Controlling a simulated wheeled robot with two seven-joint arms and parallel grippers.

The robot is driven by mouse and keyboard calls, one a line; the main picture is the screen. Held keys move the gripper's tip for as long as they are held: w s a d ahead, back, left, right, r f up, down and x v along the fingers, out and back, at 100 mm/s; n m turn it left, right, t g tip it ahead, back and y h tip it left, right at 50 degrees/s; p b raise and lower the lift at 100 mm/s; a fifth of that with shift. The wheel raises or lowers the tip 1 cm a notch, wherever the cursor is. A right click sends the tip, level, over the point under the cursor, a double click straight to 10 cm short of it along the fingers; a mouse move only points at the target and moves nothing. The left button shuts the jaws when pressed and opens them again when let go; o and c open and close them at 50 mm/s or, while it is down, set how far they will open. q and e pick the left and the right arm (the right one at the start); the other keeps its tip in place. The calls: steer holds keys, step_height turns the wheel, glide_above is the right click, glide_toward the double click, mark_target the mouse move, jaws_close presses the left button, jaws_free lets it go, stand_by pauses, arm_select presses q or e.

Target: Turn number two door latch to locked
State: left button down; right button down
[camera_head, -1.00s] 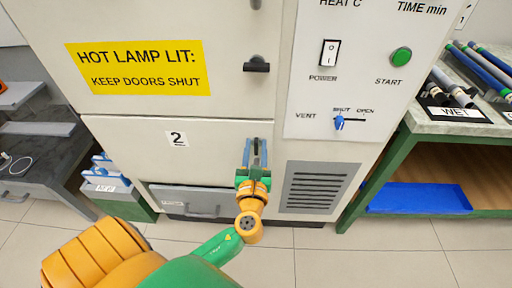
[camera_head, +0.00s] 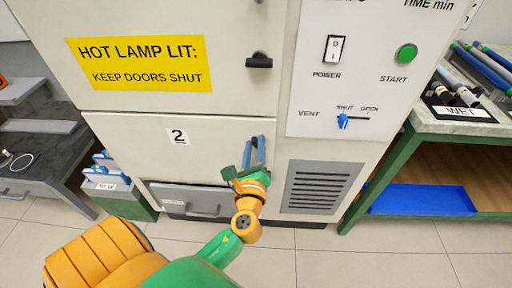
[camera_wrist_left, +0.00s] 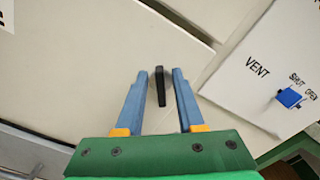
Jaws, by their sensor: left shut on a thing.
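The number two door (camera_head: 135,150) is the lower cream door, with a "2" label (camera_head: 177,136); it looks closed. Its latch is a small black handle (camera_wrist_left: 161,86) between my left gripper's blue fingers in the left wrist view. In the left wrist view the gripper (camera_wrist_left: 160,84) is rolled relative to the door seams, and the latch lies along the fingers, slanted to the seams. The fingers mostly hide the latch in the head view. My right gripper is not in view.
The upper door has a black latch (camera_head: 259,61) lying level and a yellow warning sign (camera_head: 140,64). A bench with rods (camera_head: 458,112) and a blue tray (camera_head: 420,198) stands right.

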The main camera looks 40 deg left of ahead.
arm_select(q)
steer(key=shift+s+a+f+n+b, duration=0.15)
steer(key=shift+n+b, duration=0.55)
steer(key=shift+n, duration=1.15)
steer(key=shift+w+f+n+b, duration=0.2)
steer(key=shift+n+b, duration=0.45)
steer(key=shift+n, duration=1.15)
steer(key=shift+s+a+f+n+b, duration=0.2)
steer(key=shift+n+b, duration=0.5)
steer(key=shift+n, duration=1.15)
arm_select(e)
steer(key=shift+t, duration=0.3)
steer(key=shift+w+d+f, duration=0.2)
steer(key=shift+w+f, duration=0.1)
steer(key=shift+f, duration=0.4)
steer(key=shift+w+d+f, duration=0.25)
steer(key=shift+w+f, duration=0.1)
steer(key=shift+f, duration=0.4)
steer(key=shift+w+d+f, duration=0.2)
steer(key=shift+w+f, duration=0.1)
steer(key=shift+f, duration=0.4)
arm_select(q)
steer(key=shift+d, duration=0.15)
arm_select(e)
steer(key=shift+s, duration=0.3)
arm_select(q)
steer(key=c, duration=0.9)
jaws_free()
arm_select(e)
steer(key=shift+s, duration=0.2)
